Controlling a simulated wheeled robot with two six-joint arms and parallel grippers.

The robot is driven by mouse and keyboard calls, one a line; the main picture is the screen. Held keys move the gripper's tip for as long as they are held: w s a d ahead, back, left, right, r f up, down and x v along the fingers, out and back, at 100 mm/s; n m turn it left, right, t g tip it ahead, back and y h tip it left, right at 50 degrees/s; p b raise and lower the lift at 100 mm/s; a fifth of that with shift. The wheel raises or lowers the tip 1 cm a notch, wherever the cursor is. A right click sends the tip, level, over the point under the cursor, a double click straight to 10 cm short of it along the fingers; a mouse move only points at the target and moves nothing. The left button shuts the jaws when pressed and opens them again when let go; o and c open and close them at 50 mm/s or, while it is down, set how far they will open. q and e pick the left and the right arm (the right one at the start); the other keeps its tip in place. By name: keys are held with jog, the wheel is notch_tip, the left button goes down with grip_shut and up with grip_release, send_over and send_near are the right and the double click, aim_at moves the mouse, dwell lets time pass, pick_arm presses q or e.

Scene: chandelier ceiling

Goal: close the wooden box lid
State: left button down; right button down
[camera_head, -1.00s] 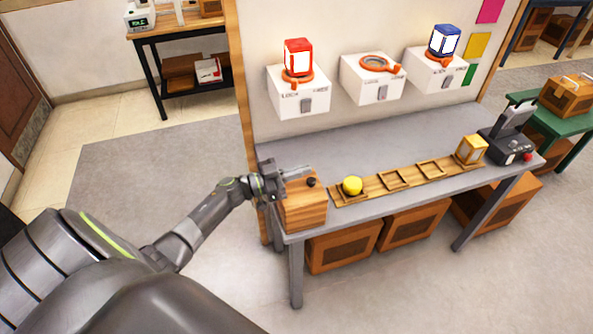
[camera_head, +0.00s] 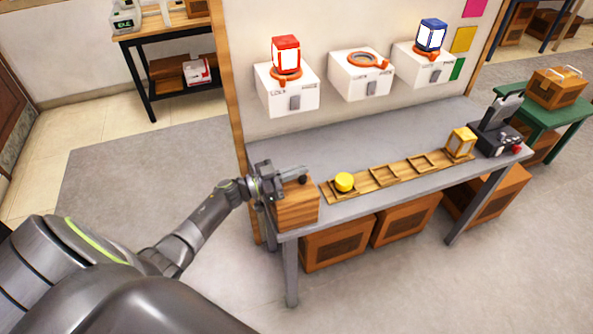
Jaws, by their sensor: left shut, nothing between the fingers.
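The wooden box (camera_head: 298,207) stands at the left end of the grey table. A small dark knob (camera_head: 302,180) shows at its top. The top looks flat, but my gripper covers part of it, so I cannot tell whether the lid lies fully down. My left gripper (camera_head: 303,169) reaches in from the left, just above the box top and beside the knob. Its fingers are together with nothing between them. I cannot tell whether they touch the box. My right gripper is not in view.
A wooden rack (camera_head: 385,176) on the table holds a yellow ball (camera_head: 344,182) and a yellow lantern (camera_head: 461,142). A black device (camera_head: 495,138) stands at the right end. White wall boxes (camera_head: 361,75) hang behind. Crates (camera_head: 335,244) sit underneath. Bare tabletop lies behind the rack.

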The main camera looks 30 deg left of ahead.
aim_at(297, 183)
pick_arm(q)
jog(key=shift+r, duration=0.1)
jog(key=shift+r+p, duration=0.55)
jog(key=shift+p, duration=0.05)
notch_tip(297, 183, up, 3)
jog(key=p, duration=0.3)
jog(key=shift+r, duration=0.2)
jog(key=s+a+r+b, duration=0.1)
jog(key=s+a+r, duration=0.3)
jog(key=s+r, duration=0.1)
jog(key=shift+s+a+r+b, duration=0.2)
jog(key=shift+a+r+b, duration=0.15)
jog(key=shift+r, duration=0.35)
